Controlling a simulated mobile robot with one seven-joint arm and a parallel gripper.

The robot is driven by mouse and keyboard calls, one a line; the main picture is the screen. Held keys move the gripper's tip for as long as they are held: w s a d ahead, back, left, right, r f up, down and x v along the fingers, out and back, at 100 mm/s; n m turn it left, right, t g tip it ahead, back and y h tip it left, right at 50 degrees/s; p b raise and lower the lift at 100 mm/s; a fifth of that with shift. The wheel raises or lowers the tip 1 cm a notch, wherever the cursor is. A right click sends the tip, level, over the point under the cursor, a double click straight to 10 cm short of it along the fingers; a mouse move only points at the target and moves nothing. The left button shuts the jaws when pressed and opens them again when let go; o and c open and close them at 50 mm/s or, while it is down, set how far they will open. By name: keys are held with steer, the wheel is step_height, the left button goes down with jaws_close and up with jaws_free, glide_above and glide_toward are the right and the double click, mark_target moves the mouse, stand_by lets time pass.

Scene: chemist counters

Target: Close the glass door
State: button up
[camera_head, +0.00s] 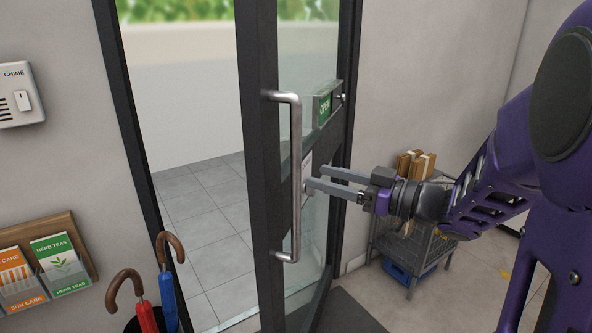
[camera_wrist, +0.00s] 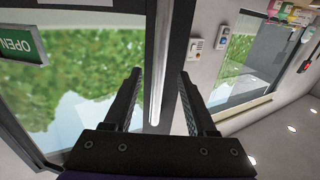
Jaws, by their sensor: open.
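The glass door (camera_head: 262,200) stands open, swung inward, with a dark frame and a doorway gap to its left. A long vertical metal handle (camera_head: 296,180) is fixed to the door's edge stile. My gripper (camera_head: 308,175) is open and level with the handle, its fingers pointing left toward it. In the wrist view the handle (camera_wrist: 158,75) runs between the two open fingers, nearer the left one, and neither finger is clearly touching it. A green OPEN sign (camera_head: 325,108) hangs on the door glass; it also shows in the wrist view (camera_wrist: 18,45).
A chime box (camera_head: 18,95) is on the left wall. A wire cart with boxes (camera_head: 412,235) stands behind my gripper. The tiled doorway floor (camera_head: 205,225) looks clear.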

mark_target(296, 169)
steer(key=x, duration=0.7)
steer(key=shift+d, duration=0.1)
jaws_close()
stand_by(1.2)
